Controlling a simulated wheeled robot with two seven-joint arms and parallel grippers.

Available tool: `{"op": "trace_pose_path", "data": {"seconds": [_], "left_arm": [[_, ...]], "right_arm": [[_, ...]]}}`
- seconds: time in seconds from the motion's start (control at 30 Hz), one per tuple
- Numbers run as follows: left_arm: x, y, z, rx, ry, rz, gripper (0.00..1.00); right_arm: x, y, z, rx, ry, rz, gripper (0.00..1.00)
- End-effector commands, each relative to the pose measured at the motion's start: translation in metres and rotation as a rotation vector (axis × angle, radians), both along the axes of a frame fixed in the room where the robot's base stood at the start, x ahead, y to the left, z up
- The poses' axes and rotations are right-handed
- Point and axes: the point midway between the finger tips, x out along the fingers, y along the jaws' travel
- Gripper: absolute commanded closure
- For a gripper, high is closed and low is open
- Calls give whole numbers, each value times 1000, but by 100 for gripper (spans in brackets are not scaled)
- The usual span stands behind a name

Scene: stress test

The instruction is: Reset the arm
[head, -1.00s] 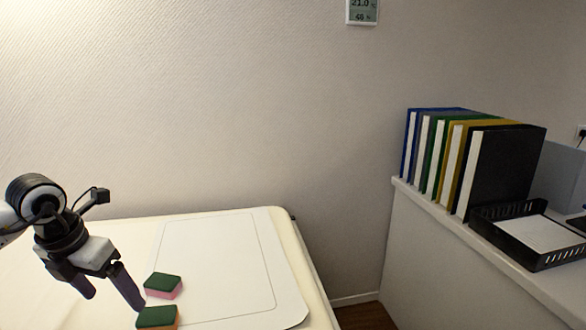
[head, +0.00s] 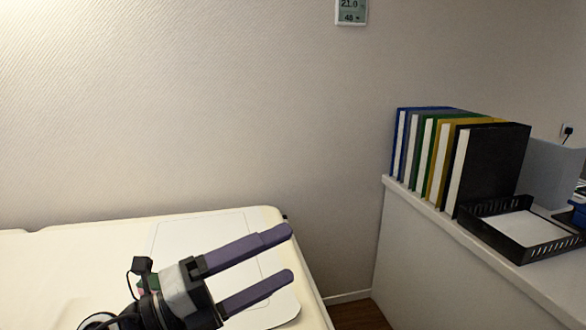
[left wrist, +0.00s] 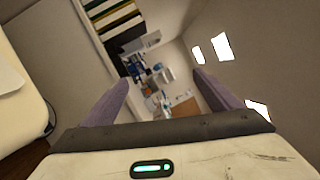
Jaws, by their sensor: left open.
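My left gripper (head: 289,254) is raised over the white board on the cream table in the head view. Its two purple-grey fingers point right and slightly up, spread apart with nothing between them. In the left wrist view the gripper (left wrist: 160,88) also shows its fingers wide apart and empty, facing the room. The arm hides most of the sponges; only a small bit of green and pink (head: 141,286) shows beside the wrist. My right gripper is not in view.
A white board (head: 170,238) lies on the cream table (head: 60,255). To the right, a white counter (head: 440,240) holds several binders (head: 490,165) and a black tray (head: 545,250) with paper. A gap with dark floor (head: 355,316) separates table and counter.

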Motion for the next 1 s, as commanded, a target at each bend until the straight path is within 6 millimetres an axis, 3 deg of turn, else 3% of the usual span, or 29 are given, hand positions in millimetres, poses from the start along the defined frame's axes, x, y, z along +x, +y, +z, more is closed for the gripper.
{"op": "trace_pose_path", "data": {"seconds": [0.1, 0.17, 0.23, 0.37, 0.5, 0.6, 0.7, 1.0], "left_arm": [[12, 33, 19, -359, 172, 195, 16], [21, 61, 12, -515, 283, 315, 16], [28, 97, -11, -674, 432, 468, 16], [18, 157, -87, -891, 747, 766, 16], [-27, 193, -176, -1001, 1080, 1042, 16], [-71, 204, -228, -1023, 1293, 1203, 16], [-112, 205, -262, -1019, 1458, 1313, 16], [-209, 197, -313, -950, 1809, 1518, 16]], "right_arm": [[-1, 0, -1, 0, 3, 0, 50], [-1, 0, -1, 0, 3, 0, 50], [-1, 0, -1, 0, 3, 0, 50], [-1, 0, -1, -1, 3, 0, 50], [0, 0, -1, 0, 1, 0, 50], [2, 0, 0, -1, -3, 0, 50], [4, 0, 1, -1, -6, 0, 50], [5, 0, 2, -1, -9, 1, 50]]}}
